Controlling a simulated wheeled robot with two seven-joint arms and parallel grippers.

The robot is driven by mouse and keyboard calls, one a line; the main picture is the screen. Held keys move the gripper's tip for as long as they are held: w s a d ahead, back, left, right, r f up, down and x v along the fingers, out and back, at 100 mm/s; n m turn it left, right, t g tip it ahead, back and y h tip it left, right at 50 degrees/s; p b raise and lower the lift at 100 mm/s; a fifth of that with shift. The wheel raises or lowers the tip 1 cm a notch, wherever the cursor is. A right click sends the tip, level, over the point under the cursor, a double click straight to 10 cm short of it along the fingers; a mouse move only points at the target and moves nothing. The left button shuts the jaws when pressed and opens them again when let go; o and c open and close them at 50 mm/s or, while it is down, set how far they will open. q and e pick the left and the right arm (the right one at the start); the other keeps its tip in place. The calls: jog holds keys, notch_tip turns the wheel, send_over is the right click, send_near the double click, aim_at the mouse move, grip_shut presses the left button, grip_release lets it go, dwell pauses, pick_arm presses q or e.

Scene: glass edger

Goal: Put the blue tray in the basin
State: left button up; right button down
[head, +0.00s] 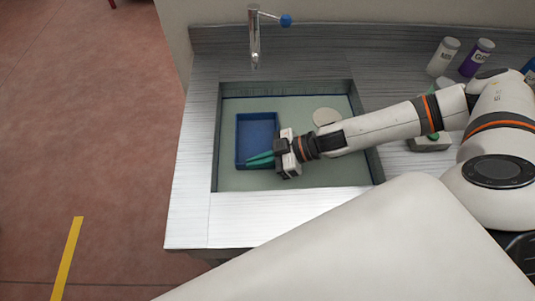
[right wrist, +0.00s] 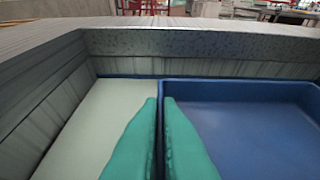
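The blue tray (head: 257,133) is a shallow rectangular tray inside the outline of the sunken basin (head: 300,178), at its left side. It looks level; whether it rests on the basin floor is hard to tell. My right gripper (head: 259,158) reaches in from the right, with its green fingers at the tray's near wall. In the right wrist view the fingers (right wrist: 160,135) stand on either side of that wall, close together, with the tray (right wrist: 250,125) on the right and pale basin floor (right wrist: 110,115) on the left. My left gripper is not in view.
A faucet (head: 254,40) with a blue knob stands behind the basin. A pale round disc (head: 326,117) lies in the basin's back right. White (head: 443,57) and purple (head: 477,58) bottles stand on the counter at right. The basin's walls rise around the tray.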

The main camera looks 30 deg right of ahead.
notch_tip(320, 180, down, 4)
jog(key=shift+d+r, duration=0.1)
jog(key=shift+f+b, duration=0.5)
jog(key=shift+f, duration=1.4)
jog(key=c, duration=1.6)
grip_release()
jog(key=shift+f, duration=0.15)
jog(key=v, duration=0.7)
jog(key=shift+s+d+r, duration=0.1)
jog(key=shift+s+r, duration=0.1)
jog(key=shift+r, duration=0.05)
